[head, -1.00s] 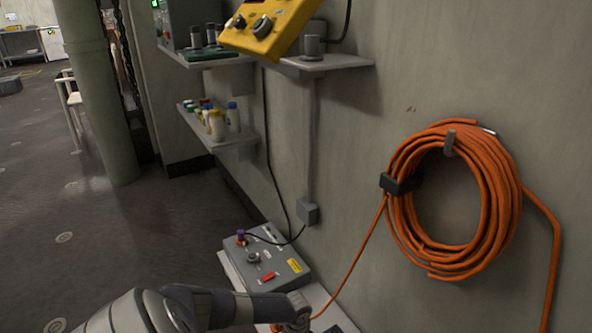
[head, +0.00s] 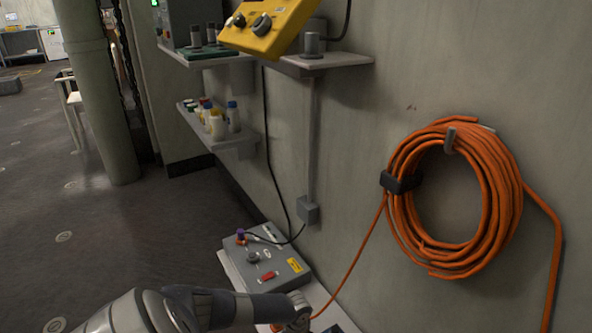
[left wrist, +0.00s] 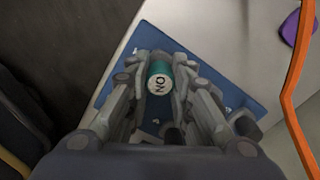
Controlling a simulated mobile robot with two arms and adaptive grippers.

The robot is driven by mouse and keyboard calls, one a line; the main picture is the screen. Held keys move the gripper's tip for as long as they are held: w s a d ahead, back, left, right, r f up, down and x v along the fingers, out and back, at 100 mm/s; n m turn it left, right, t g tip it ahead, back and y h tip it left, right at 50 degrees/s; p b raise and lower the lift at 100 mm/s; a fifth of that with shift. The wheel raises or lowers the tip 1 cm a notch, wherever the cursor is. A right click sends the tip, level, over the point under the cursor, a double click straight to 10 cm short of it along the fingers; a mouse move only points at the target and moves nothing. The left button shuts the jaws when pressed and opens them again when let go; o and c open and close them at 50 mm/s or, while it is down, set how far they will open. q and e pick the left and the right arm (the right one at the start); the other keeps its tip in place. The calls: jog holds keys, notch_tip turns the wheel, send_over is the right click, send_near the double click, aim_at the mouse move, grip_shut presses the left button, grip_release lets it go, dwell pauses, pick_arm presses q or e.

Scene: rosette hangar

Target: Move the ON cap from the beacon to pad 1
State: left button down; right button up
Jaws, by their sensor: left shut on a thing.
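The ON cap (left wrist: 160,82), teal with a white top lettered ON, sits between the fingers of my left gripper (left wrist: 163,72) in the left wrist view. The gripper is shut on it. Below is a blue board (left wrist: 148,38) with small white marks on a pale surface; I cannot tell whether the cap touches the board. My fingers hide much of the board, and I cannot make out which mark is pad 1. I cannot pick out the beacon. In the head view my left arm crosses the bottom, with its gripper out of sight. My right gripper is not in view.
A grey control box (head: 283,256) stands on the low ledge by the wall. An orange cable coil (head: 404,220) hangs on the wall, and its cable (left wrist: 292,90) passes right of the gripper. A purple object (left wrist: 290,28) lies near it. Shelves hold bottles (head: 217,124).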

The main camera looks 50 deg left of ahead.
pick_arm(q)
jog(key=shift+f, duration=0.1)
dwell(0.7)
jog(key=c, duration=1.3)
grip_release()
jog(key=shift+c, duration=0.2)
notch_tip(320, 180, up, 12)
